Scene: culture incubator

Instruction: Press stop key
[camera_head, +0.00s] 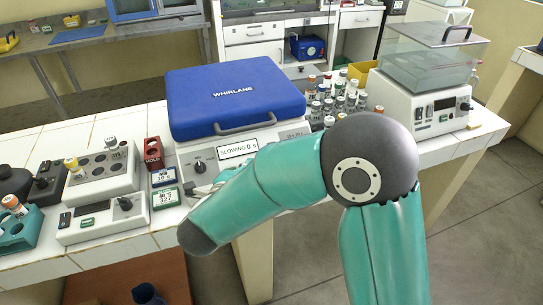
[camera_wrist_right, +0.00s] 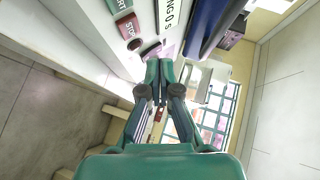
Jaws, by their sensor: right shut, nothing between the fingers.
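The centrifuge has a closed blue lid (camera_head: 235,98) marked WHIRLANE and a pale front panel. Its display (camera_head: 238,149) reads "SLOWING 0 s"; part of it also shows in the right wrist view (camera_wrist_right: 176,12). In that view a red stop key (camera_wrist_right: 128,27) sits on the panel below a green key (camera_wrist_right: 122,5). My right gripper (camera_wrist_right: 160,72) is shut and empty, its tips close to the panel near a dark knob (camera_wrist_right: 150,50) and apart from the red key. In the head view my right arm hides the keys and most of the gripper. My left gripper is out of view.
Several capped vials (camera_head: 340,98) stand right of the centrifuge, before a clear-lidded bath (camera_head: 425,70). Left of it are a red block (camera_head: 154,153), small timers (camera_head: 164,177) and a vial block (camera_head: 100,175). The bench's front edge runs below.

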